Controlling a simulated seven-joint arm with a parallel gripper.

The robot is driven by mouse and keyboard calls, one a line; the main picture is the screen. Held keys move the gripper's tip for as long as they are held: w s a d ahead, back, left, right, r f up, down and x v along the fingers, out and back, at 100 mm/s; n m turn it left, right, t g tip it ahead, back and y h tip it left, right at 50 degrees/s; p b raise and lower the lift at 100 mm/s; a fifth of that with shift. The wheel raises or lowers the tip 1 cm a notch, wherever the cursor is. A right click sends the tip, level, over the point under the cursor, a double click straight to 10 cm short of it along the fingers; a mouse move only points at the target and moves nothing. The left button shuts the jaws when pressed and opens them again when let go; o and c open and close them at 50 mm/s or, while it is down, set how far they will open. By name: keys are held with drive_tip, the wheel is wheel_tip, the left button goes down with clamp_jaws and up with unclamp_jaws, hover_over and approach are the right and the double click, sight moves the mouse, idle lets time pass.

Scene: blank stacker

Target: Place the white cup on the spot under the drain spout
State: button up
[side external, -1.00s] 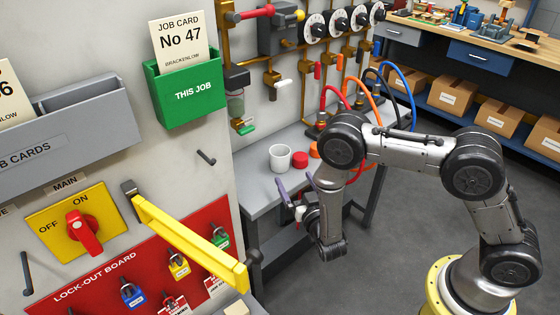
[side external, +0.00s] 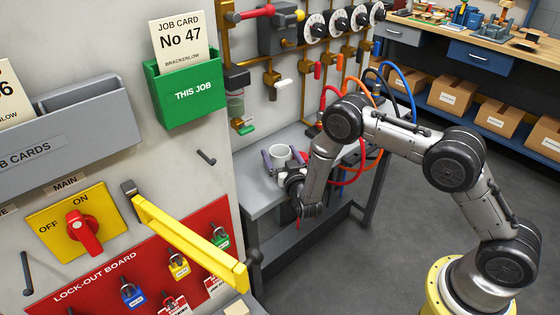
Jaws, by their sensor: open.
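The white cup (side external: 280,152) stands upright on the grey bench (side external: 258,195), its lower part hidden by my gripper. My gripper (side external: 282,160) is open at the cup, with one finger to the cup's left and the other to its right. I cannot tell whether either finger touches it. A clear bowl (side external: 235,106) with a green-handled drain (side external: 244,128) below it hangs on the wall, up and left of the cup. I cannot make out a marked spot on the bench beneath it.
Red, orange and blue hoses (side external: 402,92) loop over the bench behind my arm. A yellow bar (side external: 190,237) juts out from the wall at the front left. The bench between the cup and the wall looks clear.

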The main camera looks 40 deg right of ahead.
drive_tip(key=c, duration=1.3)
drive_tip(key=shift+c, duration=0.2)
drive_tip(key=shift+r, duration=0.1)
